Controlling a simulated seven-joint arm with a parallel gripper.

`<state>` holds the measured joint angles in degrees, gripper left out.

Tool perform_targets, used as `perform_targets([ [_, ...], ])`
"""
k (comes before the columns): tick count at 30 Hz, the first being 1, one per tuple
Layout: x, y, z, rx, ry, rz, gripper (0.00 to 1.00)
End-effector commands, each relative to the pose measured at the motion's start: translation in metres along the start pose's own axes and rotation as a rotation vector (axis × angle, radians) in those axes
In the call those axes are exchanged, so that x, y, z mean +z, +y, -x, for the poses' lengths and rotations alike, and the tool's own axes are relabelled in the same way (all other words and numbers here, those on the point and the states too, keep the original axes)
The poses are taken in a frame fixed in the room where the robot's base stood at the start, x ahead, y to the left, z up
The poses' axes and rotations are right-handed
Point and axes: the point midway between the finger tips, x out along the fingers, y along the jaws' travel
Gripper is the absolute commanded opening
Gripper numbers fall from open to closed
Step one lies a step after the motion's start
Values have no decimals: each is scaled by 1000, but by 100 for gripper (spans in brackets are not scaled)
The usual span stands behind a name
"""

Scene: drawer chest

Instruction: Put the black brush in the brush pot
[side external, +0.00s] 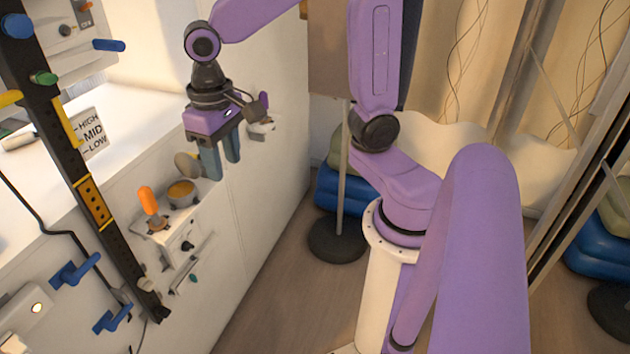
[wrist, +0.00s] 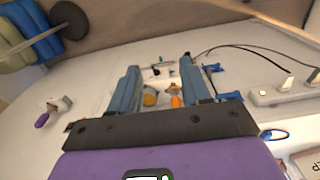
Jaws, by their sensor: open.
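I cannot make out a black brush for certain in either view. I cannot tell which thing is the brush pot. A round container with an orange-yellow top (side external: 183,193) sits on the white cabinet's front ledge. It also appears between my fingers in the wrist view (wrist: 150,98). An orange-handled item (side external: 148,201) stands upright just left of it, and shows in the wrist view (wrist: 174,101). My gripper (side external: 222,168) is open and empty, fingers down, above and to the right of the container. A beige rounded thing (side external: 187,165) is beside one finger, partly hidden.
A dark upright rail (side external: 90,200) stands left of the ledge, with blue hooks (side external: 77,270) nearby. A white bracket with a purple-ended part (wrist: 45,115) sticks out of the cabinet. A power strip (wrist: 285,92) lies at right. The floor (side external: 290,290) is clear in front of the cabinet.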

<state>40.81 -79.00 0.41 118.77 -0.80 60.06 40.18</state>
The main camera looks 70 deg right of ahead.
Motion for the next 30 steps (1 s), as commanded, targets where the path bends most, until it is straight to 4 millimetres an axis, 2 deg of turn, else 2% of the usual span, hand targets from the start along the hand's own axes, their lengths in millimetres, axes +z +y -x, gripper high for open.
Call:
perform_targets([
  [1, 23, 0, -2, -4, 2, 134, 47],
  [6, 88, 8, -12, -16, 5, 575, 47],
  [9, 118, 17, -19, -21, 8, 799, 47],
  [12, 140, 25, -25, -26, 10, 968, 47],
  [18, 158, 34, -31, -29, 11, 1121, 47],
  [30, 158, 34, -31, -29, 11, 1127, 47],
])
